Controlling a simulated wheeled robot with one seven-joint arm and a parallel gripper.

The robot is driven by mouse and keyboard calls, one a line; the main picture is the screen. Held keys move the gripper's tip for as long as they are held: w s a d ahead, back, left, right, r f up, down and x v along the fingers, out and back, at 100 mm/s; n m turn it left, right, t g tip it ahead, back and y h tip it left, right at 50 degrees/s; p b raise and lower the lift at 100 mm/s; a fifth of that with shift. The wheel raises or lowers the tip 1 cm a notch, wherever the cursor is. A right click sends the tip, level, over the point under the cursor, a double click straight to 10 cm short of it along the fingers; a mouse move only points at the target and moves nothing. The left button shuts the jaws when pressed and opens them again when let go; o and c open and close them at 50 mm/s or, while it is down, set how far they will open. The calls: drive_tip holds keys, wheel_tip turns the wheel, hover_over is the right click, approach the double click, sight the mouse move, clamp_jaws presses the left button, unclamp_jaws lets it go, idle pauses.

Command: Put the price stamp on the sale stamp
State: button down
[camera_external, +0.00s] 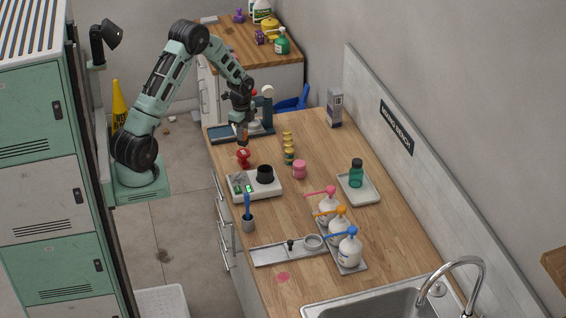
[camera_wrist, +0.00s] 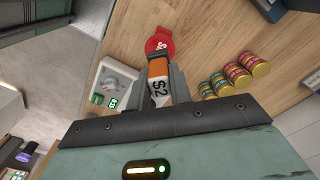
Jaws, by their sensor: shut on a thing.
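My gripper (camera_external: 242,132) is shut on an orange-and-white block marked "S2" or "$2", which I take to be the price stamp. In the wrist view the block (camera_wrist: 158,91) sits between the two fingers (camera_wrist: 160,74). A red stamp-like thing with white lettering, likely the sale stamp (camera_external: 243,158), stands on the wooden counter just below my gripper. In the wrist view the red stamp (camera_wrist: 159,46) shows just beyond the fingertips, partly hidden by the held block. The external view suggests a small gap between the two, but I cannot tell it exactly.
A dark scale-like device (camera_external: 268,125) stands behind.

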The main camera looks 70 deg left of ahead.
drive_tip(key=shift+f+p, duration=0.4)
drive_tip(key=shift+f, duration=1.3)
drive_tip(key=shift+f, duration=0.1)
drive_tip(key=c, duration=1.3)
unclamp_jaws()
